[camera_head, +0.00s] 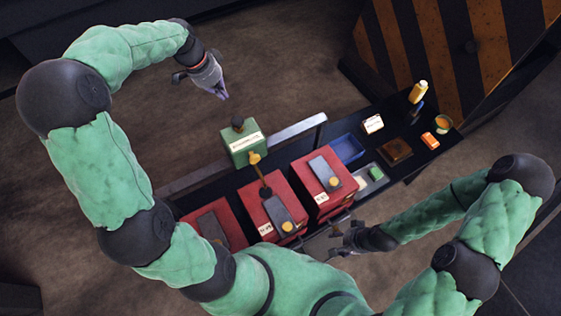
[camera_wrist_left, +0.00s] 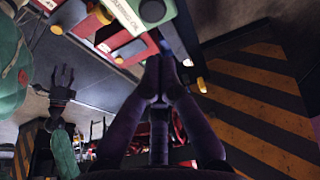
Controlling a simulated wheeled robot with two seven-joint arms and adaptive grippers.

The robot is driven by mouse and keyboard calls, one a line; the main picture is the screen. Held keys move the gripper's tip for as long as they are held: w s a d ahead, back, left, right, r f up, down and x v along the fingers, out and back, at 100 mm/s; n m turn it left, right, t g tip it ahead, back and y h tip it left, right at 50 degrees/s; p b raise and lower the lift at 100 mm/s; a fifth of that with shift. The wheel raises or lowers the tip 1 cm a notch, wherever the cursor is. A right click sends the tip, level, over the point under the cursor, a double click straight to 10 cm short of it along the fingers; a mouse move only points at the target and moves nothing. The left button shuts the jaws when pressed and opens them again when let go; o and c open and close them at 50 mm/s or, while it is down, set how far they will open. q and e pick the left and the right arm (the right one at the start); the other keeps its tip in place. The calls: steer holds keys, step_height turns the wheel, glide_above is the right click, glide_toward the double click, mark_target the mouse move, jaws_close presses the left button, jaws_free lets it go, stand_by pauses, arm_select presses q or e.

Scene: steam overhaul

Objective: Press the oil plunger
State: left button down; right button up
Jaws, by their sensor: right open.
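A green oil box (camera_head: 243,147) with a white label stands at the far side of the bench, a brass spout (camera_head: 254,158) on its near side. A black knob, seemingly the plunger (camera_head: 237,124), sits on top. The box (camera_wrist_left: 130,16) and knob (camera_wrist_left: 152,10) also show in the left wrist view. My left gripper (camera_head: 225,97) is shut and empty, its fingertips (camera_wrist_left: 160,62) together, beyond and apart from the knob in the head view. My right gripper (camera_head: 338,235) is open and empty beside the near side of the red boxes.
Several red boxes (camera_head: 329,205) with grey tops and yellow knobs stand near the green box. A blue tray (camera_head: 347,148), a white label card (camera_head: 373,124), a yellow-handled tool (camera_head: 418,92) and an orange item (camera_head: 430,140) lie to the right. A striped panel (camera_head: 455,50) stands behind.

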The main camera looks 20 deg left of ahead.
arm_select(q)
step_height(320, 180, up, 2)
steer(key=b, duration=0.2)
steer(key=shift+d+b, duration=0.1)
steer(key=shift+b, duration=0.2)
steer(key=shift+f, duration=0.1)
glide_toward(239, 118)
steer(key=x, duration=0.5)
steer(key=shift+w+d+f+p, duration=0.15)
steer(key=shift+d+p, duration=0.1)
steer(key=shift+p, duration=0.15)
steer(key=shift+f, duration=0.6)
